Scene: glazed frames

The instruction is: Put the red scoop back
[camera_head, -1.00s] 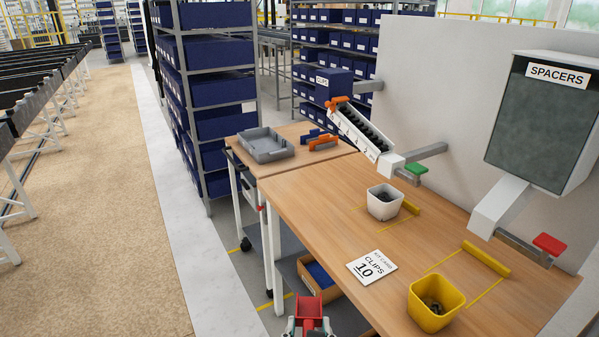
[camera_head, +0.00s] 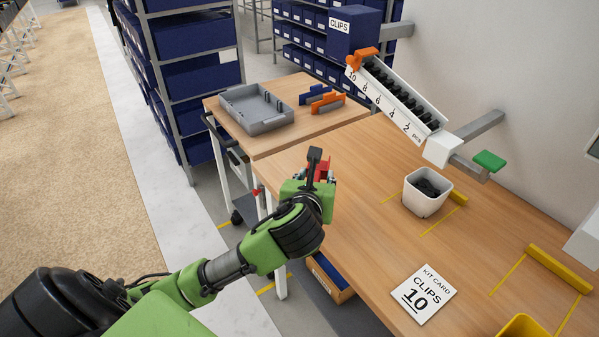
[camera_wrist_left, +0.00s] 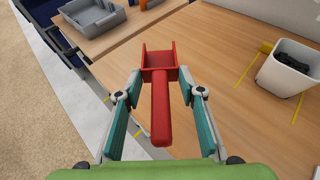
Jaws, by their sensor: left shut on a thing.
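The red scoop (camera_wrist_left: 160,95) is in my left gripper (camera_wrist_left: 160,90), with a finger on each side of it in the left wrist view. Its open, box-like end points away from the wrist and its handle points back toward the palm. In the head view the left gripper (camera_head: 318,180) is above the near-left edge of the wooden bench (camera_head: 370,190). Only a little of the red scoop (camera_head: 323,170) shows there behind the gripper. My right gripper is out of view.
A grey tray (camera_head: 232,112) stands on the side table, with a blue piece (camera_head: 318,96) and an orange piece (camera_head: 328,105) beside it. A white bin (camera_head: 425,203) with dark parts, a kit card (camera_head: 424,293) and a yellow bin (camera_head: 523,328) are on the bench.

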